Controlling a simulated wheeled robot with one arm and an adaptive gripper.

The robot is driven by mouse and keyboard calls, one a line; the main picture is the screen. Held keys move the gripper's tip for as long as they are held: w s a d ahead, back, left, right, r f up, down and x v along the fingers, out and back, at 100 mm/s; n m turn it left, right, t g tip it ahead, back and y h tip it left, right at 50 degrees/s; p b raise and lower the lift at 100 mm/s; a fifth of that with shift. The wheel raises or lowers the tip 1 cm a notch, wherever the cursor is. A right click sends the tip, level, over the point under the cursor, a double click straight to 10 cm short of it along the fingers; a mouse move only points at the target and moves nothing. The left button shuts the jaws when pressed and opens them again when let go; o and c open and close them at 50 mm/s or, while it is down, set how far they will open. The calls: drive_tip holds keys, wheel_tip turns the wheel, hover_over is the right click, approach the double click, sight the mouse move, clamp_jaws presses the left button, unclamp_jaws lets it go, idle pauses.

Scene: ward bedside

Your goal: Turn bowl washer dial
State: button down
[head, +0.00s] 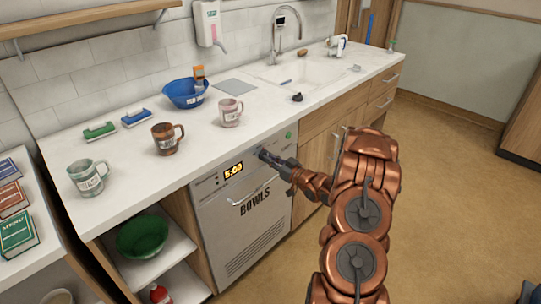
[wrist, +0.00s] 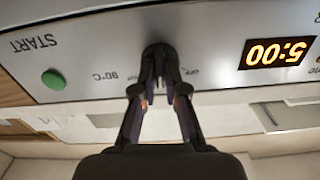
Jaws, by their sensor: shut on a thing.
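The bowl washer (head: 238,232) is a white front-loader marked BOWLS under the counter. Its lit display (head: 233,171) reads 5:00, and the display shows upside down in the wrist view (wrist: 277,53). My gripper (head: 268,157) reaches the washer's control panel from the right. In the wrist view, my gripper (wrist: 160,75) is shut on the dark round dial (wrist: 158,50). The fingers hide much of the dial, so I cannot tell where it points. A 90°C label and a partly covered OFF label flank it. A green START button (wrist: 53,80) sits apart on the panel.
The counter (head: 120,200) above the washer holds mugs (head: 167,138), a blue bowl (head: 184,93) and a sink (head: 300,72). An open shelf with a green bowl (head: 142,236) is left of the washer. The floor (head: 450,190) at right is clear.

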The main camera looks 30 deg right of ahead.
drive_tip(key=shift+m+p, duration=0.7)
drive_tip(key=shift+m, duration=0.9)
drive_tip(key=c, duration=1.2)
unclamp_jaws()
drive_tip(key=shift+v, duration=6)
